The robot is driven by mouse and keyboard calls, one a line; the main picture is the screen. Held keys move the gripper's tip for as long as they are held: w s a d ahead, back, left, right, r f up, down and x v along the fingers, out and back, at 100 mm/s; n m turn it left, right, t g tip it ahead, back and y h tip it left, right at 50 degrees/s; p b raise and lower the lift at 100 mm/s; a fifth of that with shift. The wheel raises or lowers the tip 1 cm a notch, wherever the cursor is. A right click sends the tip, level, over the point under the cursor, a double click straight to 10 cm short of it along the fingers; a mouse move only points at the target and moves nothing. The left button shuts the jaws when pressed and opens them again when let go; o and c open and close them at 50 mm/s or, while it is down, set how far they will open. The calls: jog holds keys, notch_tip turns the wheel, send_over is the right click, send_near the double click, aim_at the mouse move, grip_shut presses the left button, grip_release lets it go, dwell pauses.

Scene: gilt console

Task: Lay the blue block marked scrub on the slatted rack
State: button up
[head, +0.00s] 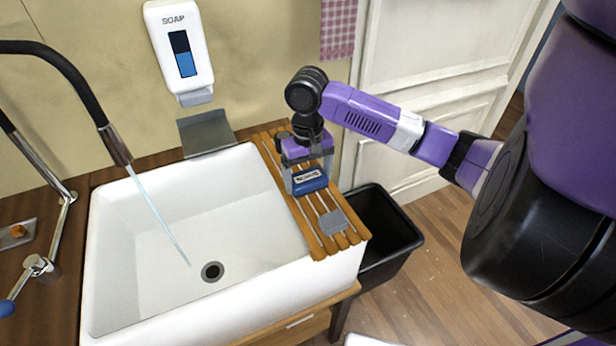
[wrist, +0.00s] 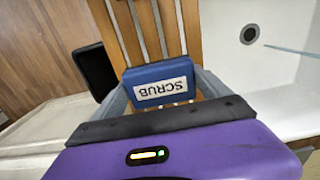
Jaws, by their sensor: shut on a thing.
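The blue block marked scrub (head: 309,181) is between the fingers of my gripper (head: 307,182), over the slatted rack (head: 325,246). In the wrist view the block (wrist: 160,72) shows its white SCRUB label upside down, and my gripper's grey fingers (wrist: 162,92) are shut on its two sides. The wooden rack (wrist: 188,40) with its pale slots lies below the block. I cannot tell whether the block touches the slats or is just above them.
A grey pad (head: 334,222) lies on the rack's near end. The white sink (head: 130,250) with a running tap (head: 120,150) is to the left. A black bin (head: 395,225) stands to the right on the floor. A soap dispenser (head: 180,50) hangs behind.

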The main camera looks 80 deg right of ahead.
jog(key=shift+f, duration=0.15)
jog(key=o, duration=1)
